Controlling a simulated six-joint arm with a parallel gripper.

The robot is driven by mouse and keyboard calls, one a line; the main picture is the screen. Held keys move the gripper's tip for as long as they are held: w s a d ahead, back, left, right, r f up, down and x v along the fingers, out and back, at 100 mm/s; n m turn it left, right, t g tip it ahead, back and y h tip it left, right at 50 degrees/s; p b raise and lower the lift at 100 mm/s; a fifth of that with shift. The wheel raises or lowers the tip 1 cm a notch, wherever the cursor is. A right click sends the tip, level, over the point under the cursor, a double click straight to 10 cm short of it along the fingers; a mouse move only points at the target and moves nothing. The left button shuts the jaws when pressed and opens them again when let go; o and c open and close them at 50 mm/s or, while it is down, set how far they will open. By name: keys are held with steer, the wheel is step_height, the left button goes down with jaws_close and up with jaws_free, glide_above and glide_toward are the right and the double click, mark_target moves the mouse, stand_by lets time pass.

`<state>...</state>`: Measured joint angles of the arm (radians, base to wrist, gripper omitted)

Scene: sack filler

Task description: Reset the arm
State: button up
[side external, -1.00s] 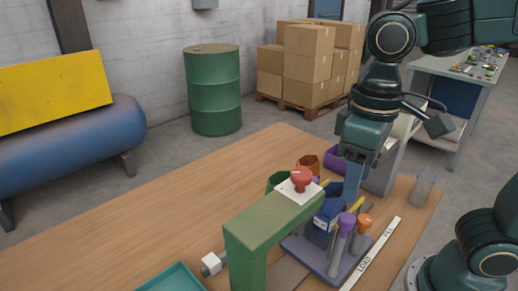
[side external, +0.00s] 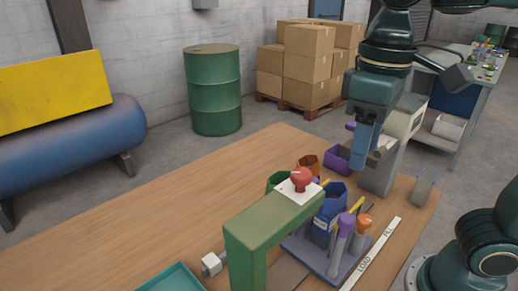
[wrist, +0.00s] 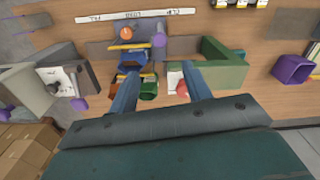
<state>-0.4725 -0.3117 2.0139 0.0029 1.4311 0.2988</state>
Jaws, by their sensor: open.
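My gripper (side external: 364,150) hangs above the table, its blue fingers pointing down in front of the grey machine in the side view. In the wrist view its two fingers (wrist: 158,80) are spread apart with nothing between them. Below it in that view are a blue bin (wrist: 131,62), an orange bin (wrist: 128,86) and a green bin (wrist: 149,92). In the side view the blue bin (side external: 332,200) stands on the table behind the handled tools, lower than and apart from my gripper.
A green arch-shaped stand (side external: 262,222) with a red button (side external: 301,179) rises from the wooden table (side external: 160,205). A grey machine (side external: 384,165) and a purple bin (side external: 337,160) stand close by my gripper. A teal tray (side external: 172,280) lies at the front. The left table area is clear.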

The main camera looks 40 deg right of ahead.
steer(key=s+d+f+m+t, duration=0.2)
steer(key=d+f+t, duration=0.3)
steer(key=d, duration=0.5)
steer(key=shift+s+d+f+t, duration=0.25)
steer(key=shift+s+f+t, duration=0.1)
steer(key=shift+f, duration=0.2)
